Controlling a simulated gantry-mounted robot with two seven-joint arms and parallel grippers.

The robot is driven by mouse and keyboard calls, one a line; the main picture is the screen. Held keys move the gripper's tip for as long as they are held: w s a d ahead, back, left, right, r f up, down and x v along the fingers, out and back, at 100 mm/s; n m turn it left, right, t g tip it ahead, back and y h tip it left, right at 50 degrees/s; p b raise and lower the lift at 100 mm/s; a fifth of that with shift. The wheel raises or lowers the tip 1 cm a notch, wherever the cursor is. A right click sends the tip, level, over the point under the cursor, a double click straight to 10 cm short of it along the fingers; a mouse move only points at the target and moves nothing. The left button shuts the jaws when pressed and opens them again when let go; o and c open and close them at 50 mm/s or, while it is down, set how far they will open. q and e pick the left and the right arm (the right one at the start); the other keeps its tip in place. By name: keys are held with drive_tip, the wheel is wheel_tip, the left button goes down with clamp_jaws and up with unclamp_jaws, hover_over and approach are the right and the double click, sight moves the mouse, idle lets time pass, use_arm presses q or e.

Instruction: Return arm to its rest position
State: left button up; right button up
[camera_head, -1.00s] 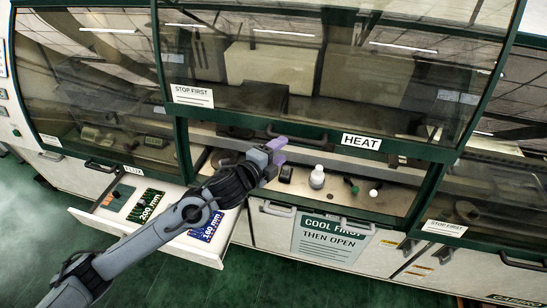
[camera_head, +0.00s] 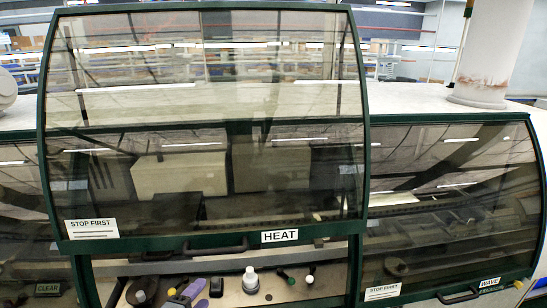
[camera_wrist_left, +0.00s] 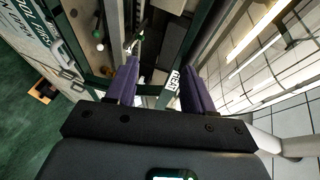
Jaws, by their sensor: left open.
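My left gripper (camera_head: 190,291) shows at the bottom edge of the head view, with its purple fingers in front of the lower opening of the HEAT bay. In the left wrist view its two purple fingers (camera_wrist_left: 161,85) stand apart, with nothing held between them. The HEAT label (camera_wrist_left: 173,80) shows beyond the gap between them. Most of the left arm is below the head view's frame. My right gripper is in neither view.
The raised HEAT hood (camera_head: 279,236) fills the middle of the head view. The closed WAVE hood (camera_head: 450,215) is at right, below a white column (camera_head: 485,60).

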use_arm(q)
drive_tip(key=s+d+f+n+g+p, duration=0.2)
drive_tip(key=s+d+f+n+p, duration=0.15)
drive_tip(key=s, duration=0.35)
drive_tip(key=s+d+f+n+g+p, duration=0.1)
drive_tip(key=s+d+f+n+p, duration=0.1)
drive_tip(key=s+f, duration=0.35)
drive_tip(key=s+a+n+g+y+p, duration=0.1)
drive_tip(key=s+n+g, duration=0.3)
drive_tip(key=s, duration=0.5)
drive_tip(key=s+a+n+g+y+p, duration=0.1)
drive_tip(key=s+a+n+g+y, duration=0.1)
drive_tip(key=s+n, duration=0.5)
drive_tip(key=s+a+g, duration=0.1)
drive_tip(key=s+a, duration=0.1)
drive_tip(key=s, duration=0.1)
drive_tip(key=shift+a+r+g, duration=0.35)
drive_tip(key=shift+g, duration=0.05)
drive_tip(key=shift+n, duration=0.25)
